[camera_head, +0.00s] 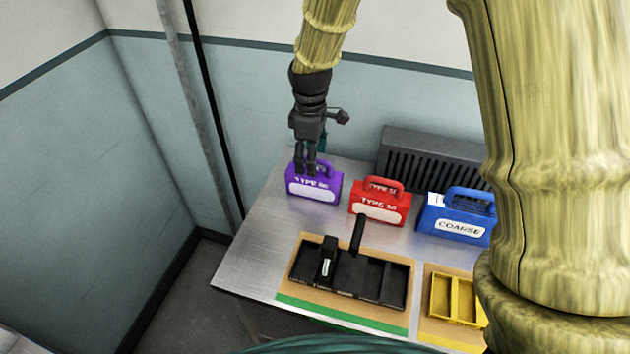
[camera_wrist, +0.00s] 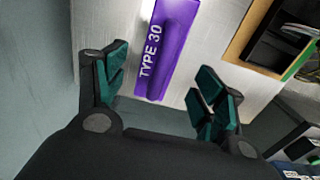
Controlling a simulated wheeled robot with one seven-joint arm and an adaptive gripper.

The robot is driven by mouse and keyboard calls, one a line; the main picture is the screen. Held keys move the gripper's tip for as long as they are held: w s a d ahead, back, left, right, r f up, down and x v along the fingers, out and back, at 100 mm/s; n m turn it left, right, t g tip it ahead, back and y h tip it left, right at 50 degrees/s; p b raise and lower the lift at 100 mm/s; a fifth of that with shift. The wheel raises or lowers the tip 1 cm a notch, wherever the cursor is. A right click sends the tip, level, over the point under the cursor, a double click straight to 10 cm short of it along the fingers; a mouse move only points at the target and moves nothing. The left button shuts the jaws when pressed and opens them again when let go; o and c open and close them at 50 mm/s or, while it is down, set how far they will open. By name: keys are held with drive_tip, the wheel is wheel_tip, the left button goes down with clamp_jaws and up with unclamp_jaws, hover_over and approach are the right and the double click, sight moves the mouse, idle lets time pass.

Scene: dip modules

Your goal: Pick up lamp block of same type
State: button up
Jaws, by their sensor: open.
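A purple lamp block (camera_head: 313,187) with a handle and a pale label stands at the back left of the table. In the wrist view the purple block (camera_wrist: 168,42) reads "TYPE 30". A red block (camera_head: 380,204) with "TYPE" lettering stands to its right; its number is hard to read. A blue block (camera_head: 456,222) marked "COARSE" is further right. My gripper (camera_head: 305,172) points down over the purple block and overlaps its handle in the head view. In the wrist view my gripper (camera_wrist: 160,80) is open and empty, its green-padded fingers on either side of the purple block's line. Contact cannot be told.
A black divided tray (camera_head: 340,288) with an upright handle (camera_head: 357,235) lies in front on a tan mat with a green edge. One compartment holds a black piece with a white label (camera_head: 326,266). A yellow tray (camera_head: 455,296) is right of it. A dark slatted unit (camera_head: 430,155) stands behind.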

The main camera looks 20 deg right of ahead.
sight(326, 187)
drive_tip(key=shift+s+d+f+p, duration=0.15)
drive_tip(key=shift+f+p, duration=0.25)
drive_tip(key=shift+f, duration=0.2)
drive_tip(key=shift+d+f+p, duration=0.2)
drive_tip(key=shift+f+p, duration=0.45)
drive_tip(key=shift+f, duration=1.4)
drive_tip(key=shift+c, duration=0.2)
drive_tip(key=c, duration=1.3)
drive_tip(key=shift+c, duration=0.9)
drive_tip(key=shift+r, duration=0.1)
